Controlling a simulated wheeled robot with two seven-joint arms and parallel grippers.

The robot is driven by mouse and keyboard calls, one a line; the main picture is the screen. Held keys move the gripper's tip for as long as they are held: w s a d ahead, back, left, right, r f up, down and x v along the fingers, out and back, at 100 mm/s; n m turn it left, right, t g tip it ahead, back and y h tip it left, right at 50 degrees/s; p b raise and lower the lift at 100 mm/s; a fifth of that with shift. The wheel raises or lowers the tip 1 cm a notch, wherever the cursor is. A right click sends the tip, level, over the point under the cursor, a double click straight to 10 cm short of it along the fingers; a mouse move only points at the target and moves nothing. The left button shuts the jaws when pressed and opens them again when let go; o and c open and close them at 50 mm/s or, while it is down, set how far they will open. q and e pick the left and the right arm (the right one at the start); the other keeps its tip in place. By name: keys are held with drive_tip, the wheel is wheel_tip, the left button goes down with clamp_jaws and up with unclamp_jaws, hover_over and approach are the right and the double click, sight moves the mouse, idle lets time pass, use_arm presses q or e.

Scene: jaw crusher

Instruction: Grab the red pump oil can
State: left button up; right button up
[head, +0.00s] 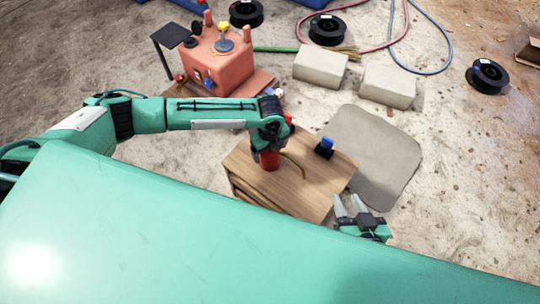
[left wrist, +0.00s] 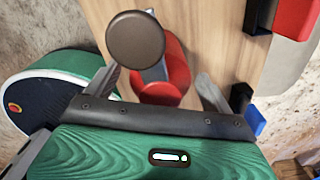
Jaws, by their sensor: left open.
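The red pump oil can (head: 269,160) stands on a small wooden table (head: 315,185), with a thin olive spout reaching right. My left gripper (head: 265,146) is above it and hides its upper part. In the left wrist view the can's red body (left wrist: 178,70) and a round brown knob (left wrist: 135,40) show between the two fingers of the left gripper (left wrist: 158,84). Those fingers are apart, and I see no clear grip on the can. My right gripper (head: 350,206) is open and empty by the table's front right corner.
A small blue and black object (head: 324,148) stands on the table right of the can. A red machine (head: 218,60) stands behind left. Pale blocks (head: 320,68), black spools (head: 327,29) and hoses lie behind. A grey mat (head: 385,150) lies right of the table.

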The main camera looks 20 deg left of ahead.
use_arm(q)
drive_tip(key=shift+f, duration=0.35)
drive_tip(key=c, duration=1.3)
drive_tip(key=shift+r, duration=0.1)
